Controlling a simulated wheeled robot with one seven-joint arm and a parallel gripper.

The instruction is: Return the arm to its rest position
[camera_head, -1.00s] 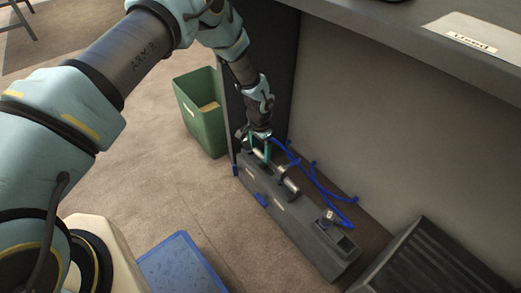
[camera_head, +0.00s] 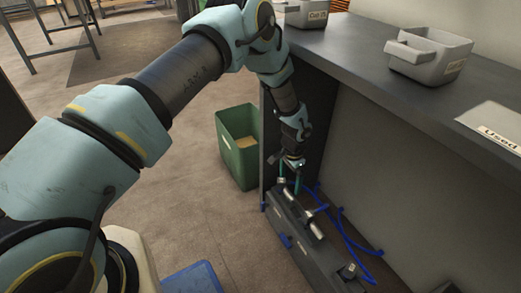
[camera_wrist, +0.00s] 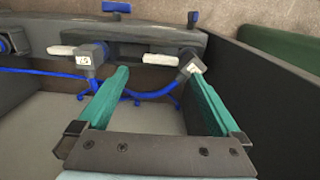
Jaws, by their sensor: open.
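My gripper (camera_head: 290,179) hangs at the end of my arm, pointing down just above the grey block-like unit (camera_head: 297,232) on the floor under the counter. In the wrist view the two teal fingers of my gripper (camera_wrist: 158,88) are spread apart with nothing between them. Beyond the fingertips in that view are two small dark fittings with labels (camera_wrist: 84,60) and white cylindrical ends, on the grey unit (camera_wrist: 150,35). The right fingertip appears close to the right fitting (camera_wrist: 190,65); I cannot tell whether they touch.
Blue hoses (camera_head: 345,235) run beside the unit. A dark side panel (camera_head: 310,130) stands close behind my gripper. A green bin (camera_head: 238,150) is to the left, a blue crate (camera_head: 195,279) in front. The counter (camera_head: 390,75) overhead holds grey trays (camera_head: 430,55).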

